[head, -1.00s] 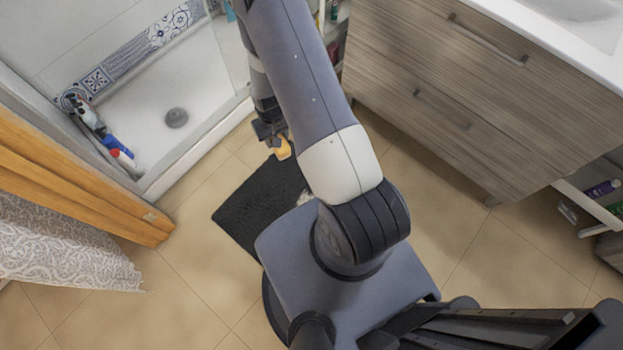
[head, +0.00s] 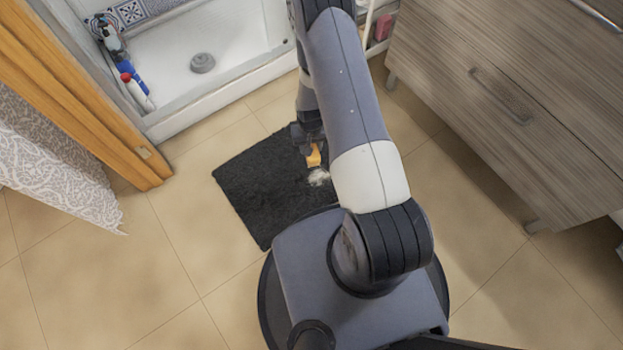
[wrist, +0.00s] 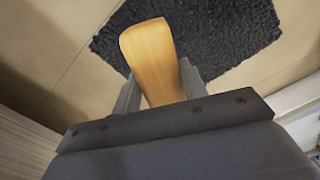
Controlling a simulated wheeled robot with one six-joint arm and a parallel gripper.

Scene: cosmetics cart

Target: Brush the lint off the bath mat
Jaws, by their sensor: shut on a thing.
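The dark bath mat (head: 252,190) lies on the tiled floor in front of the shower; it also shows in the wrist view (wrist: 235,45). A pale clump of lint (head: 318,177) lies on the mat's right part, beside my arm. My gripper (head: 312,148) is over the mat, just above the lint in the picture. It is shut on a yellow-orange wooden handle, likely the brush (head: 314,157). In the wrist view the brush handle (wrist: 153,55) stands up between the two fingers. The brush's bristles are hidden. I cannot tell whether it touches the mat.
The shower tray (head: 225,75) with bottles (head: 133,82) is behind the mat. A wooden door frame (head: 90,100) and patterned curtain (head: 50,165) are at left. A wooden drawer cabinet (head: 510,110) stands at right. Floor left of the mat is clear.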

